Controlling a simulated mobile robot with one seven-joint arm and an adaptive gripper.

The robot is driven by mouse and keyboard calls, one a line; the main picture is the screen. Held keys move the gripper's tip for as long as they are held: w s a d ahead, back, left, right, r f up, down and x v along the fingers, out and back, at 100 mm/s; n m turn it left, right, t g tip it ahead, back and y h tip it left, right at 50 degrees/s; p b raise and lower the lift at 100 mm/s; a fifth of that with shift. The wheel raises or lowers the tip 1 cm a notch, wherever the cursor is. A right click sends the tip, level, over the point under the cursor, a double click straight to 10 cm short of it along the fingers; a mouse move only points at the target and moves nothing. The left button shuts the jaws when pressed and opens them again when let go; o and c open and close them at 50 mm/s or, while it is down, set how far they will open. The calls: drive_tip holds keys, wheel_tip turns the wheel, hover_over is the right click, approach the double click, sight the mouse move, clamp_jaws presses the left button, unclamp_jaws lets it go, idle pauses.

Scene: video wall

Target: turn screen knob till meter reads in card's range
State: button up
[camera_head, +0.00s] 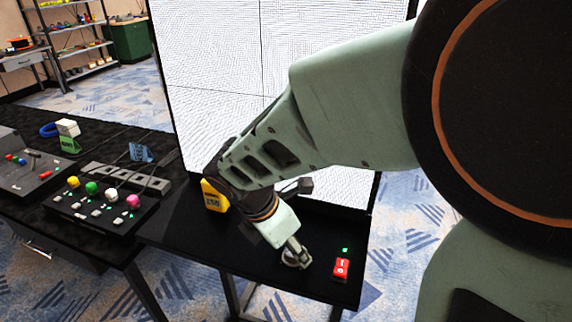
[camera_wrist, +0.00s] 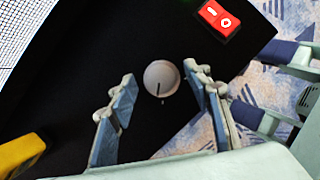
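A light grey round knob (camera_wrist: 161,78) with a dark pointer line sits on the black table in the wrist view. My gripper (camera_wrist: 159,75) is open, with one finger on each side of the knob and gaps between. In the head view my gripper (camera_head: 296,255) is low over the table's front part and largely hides the knob. A yellow meter (camera_head: 213,196) stands behind my wrist, partly covered; its reading is too small to read. It also shows in the wrist view (camera_wrist: 20,152). The large white screen (camera_head: 225,60) stands behind. A blue card (camera_head: 141,152) and a green card (camera_head: 70,145) stand at left.
A red rocker switch (camera_head: 341,268) lies right of my gripper, with a small green light beside it. A panel with coloured knobs (camera_head: 100,208) and a grey control box (camera_head: 30,168) occupy the left table. The black table (camera_head: 190,235) is bare left of my gripper.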

drive_tip(key=c, duration=1)
drive_tip(key=shift+m, duration=0.3)
drive_tip(key=m+g+p, duration=0.1)
drive_tip(key=m, duration=0.1)
drive_tip(key=m+p, duration=0.1)
drive_tip(key=m, duration=0.1)
drive_tip(key=shift+w+r+g+h, duration=0.1)
drive_tip(key=shift+w+g+h, duration=0.05)
drive_tip(key=shift+g+h, duration=0.25)
drive_tip(key=m+g+p, duration=0.1)
drive_tip(key=m, duration=0.2)
drive_tip(key=m+g+p, duration=0.1)
drive_tip(key=m, duration=0.2)
drive_tip(key=shift+w, duration=0.15)
drive_tip(key=m+g+p, duration=0.1)
drive_tip(key=m, duration=0.2)
drive_tip(key=m+g+y+p, duration=0.1)
drive_tip(key=m, duration=0.2)
drive_tip(key=shift+w, duration=0.1)
drive_tip(key=m+y, duration=0.1)
drive_tip(key=m, duration=0.2)
drive_tip(key=m+g+y, duration=0.1)
drive_tip(key=m, duration=0.2)
drive_tip(key=shift+w+d+p, duration=0.1)
drive_tip(key=shift+d+p, duration=0.05)
drive_tip(key=shift+p, duration=0.25)
drive_tip(key=shift+m+y, duration=0.3)
